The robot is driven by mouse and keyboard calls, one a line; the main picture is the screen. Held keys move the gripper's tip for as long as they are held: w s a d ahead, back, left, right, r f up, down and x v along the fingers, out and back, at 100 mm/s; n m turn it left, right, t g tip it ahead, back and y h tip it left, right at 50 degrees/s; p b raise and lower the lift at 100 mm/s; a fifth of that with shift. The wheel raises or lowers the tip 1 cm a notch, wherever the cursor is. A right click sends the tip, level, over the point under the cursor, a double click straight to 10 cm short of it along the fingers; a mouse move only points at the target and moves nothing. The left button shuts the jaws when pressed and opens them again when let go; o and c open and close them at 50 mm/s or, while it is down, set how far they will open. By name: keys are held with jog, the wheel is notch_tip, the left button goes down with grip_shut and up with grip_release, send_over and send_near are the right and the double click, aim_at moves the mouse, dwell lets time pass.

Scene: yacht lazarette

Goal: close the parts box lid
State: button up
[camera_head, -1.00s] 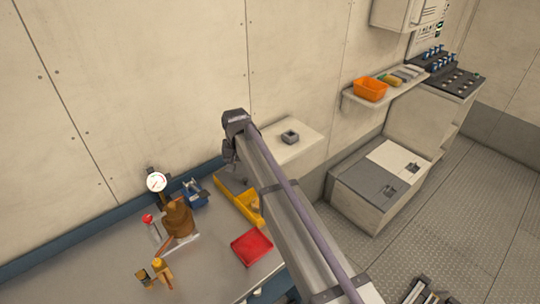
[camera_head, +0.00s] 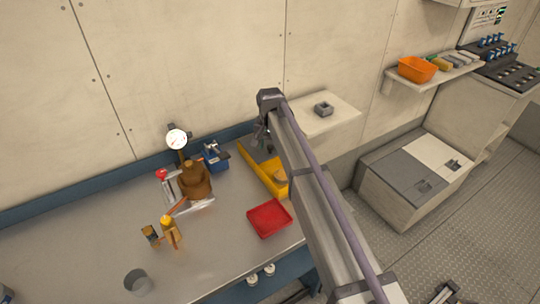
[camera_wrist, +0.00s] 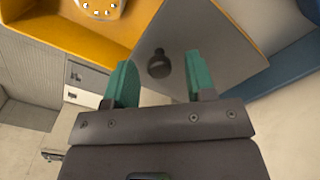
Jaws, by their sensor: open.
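The parts box (camera_head: 271,178) is a yellow open-topped tray on the workbench, partly hidden behind my arm in the head view. In the wrist view its yellow wall (camera_wrist: 60,32) is at the upper left. A flat grey lid (camera_wrist: 205,40) with a dark round knob (camera_wrist: 159,65) covers part of it, leaving a section with a yellow round part uncovered. My gripper (camera_wrist: 158,74) is open, its green fingers on either side of the knob in the picture. I cannot tell whether they touch it. In the head view my gripper (camera_head: 263,136) is above the box's far end.
A red tray (camera_head: 269,218) lies in front of the box. A blue vise-like tool (camera_head: 215,157), a dial gauge (camera_head: 177,139) and a brown part (camera_head: 194,180) stand to its left. A pale ledge with a grey block (camera_head: 323,109) is behind my arm.

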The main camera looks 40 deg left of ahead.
grip_shut()
dwell(0.5)
